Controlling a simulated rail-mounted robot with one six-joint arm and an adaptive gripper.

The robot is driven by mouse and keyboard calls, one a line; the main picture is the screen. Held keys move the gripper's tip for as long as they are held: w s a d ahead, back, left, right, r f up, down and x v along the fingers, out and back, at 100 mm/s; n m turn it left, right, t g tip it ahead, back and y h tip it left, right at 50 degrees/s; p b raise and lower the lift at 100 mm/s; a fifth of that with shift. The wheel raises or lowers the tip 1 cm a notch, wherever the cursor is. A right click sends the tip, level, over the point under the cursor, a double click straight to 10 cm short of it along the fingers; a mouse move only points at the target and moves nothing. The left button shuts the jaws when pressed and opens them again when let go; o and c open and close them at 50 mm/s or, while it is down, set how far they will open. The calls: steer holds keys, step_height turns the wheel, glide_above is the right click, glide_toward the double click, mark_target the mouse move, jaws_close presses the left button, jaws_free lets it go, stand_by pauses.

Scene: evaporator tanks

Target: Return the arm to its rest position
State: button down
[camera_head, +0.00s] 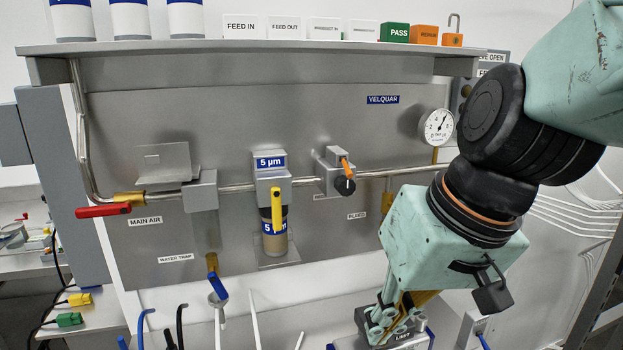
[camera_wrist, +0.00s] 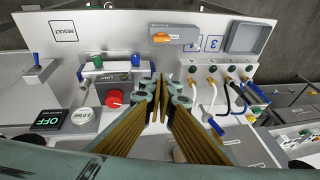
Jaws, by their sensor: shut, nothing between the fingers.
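My gripper (camera_head: 378,330) hangs from my mint-green arm at the right of the head view, pointing down. It is low, in front of and below the grey panel. The fingers are shut with nothing between them; in the wrist view the closed gripper (camera_wrist: 163,88) shows at the middle. Under the fingertips is a bench device with blue edging (camera_head: 415,341), which the gripper partly covers. I cannot tell whether the fingertips touch it.
The grey panel (camera_head: 330,100) carries a red-handled valve (camera_head: 103,211), a filter (camera_head: 273,240) and a gauge (camera_head: 437,127). A shelf (camera_head: 250,47) juts out above. The wrist view shows a red button (camera_wrist: 114,98), an orange switch (camera_wrist: 163,37) and several cables (camera_wrist: 236,98).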

steer(key=s+d+r+m+h, duration=0.2)
steer(key=s+d+r, duration=0.3)
steer(key=s+d, duration=0.6)
steer(key=shift+s+t+h, duration=0.4)
steer(key=shift+s, duration=0.05)
